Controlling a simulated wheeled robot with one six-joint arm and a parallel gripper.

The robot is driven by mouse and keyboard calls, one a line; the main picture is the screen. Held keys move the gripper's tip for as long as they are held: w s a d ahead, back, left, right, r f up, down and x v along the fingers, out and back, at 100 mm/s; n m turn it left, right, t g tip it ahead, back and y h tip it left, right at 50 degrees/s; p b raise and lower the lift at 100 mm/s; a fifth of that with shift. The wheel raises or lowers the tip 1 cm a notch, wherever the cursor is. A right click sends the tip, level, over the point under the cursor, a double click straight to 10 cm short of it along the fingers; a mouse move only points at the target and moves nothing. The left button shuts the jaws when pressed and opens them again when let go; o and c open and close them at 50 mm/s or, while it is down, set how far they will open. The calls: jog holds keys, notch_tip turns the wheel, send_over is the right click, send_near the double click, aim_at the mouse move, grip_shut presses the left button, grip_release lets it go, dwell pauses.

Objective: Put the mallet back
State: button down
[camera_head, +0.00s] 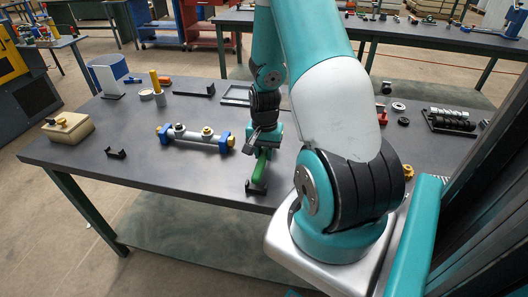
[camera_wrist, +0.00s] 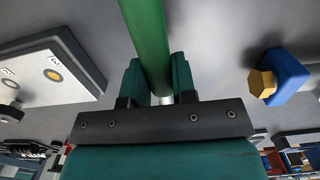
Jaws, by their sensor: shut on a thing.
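The mallet's green handle (camera_head: 261,168) shows in the head view below my gripper (camera_head: 265,142), near the table's front edge. A dark piece (camera_head: 256,189) lies at its lower end; I cannot tell whether it is the mallet's head or a holder under it. In the wrist view the green handle (camera_wrist: 148,40) stands between the two teal fingers of my gripper (camera_wrist: 157,82), which is shut on it. A short light metal part (camera_wrist: 165,100) shows below the green. The rest of the mallet is hidden or out of view.
A grey barrel with blue ends (camera_head: 195,138) lies left of my gripper on the dark table (camera_head: 180,180). A small black bracket (camera_head: 116,153) and a cream box (camera_head: 68,128) stand further left. A dark frame (camera_head: 236,96) lies behind. A rack of parts (camera_head: 450,121) stands right.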

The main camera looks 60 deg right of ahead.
jog(key=shift+f+b, duration=0.65)
jog(key=shift+f, duration=0.35)
jog(key=c, duration=0.8)
grip_release()
jog(key=shift+c, duration=0.2)
jog(key=shift+r, duration=0.15)
notch_tip(320, 180, up, 17)
jog(key=shift+w+d+r, duration=0.15)
jog(key=shift+d, duration=0.2)
jog(key=shift+a, duration=0.1)
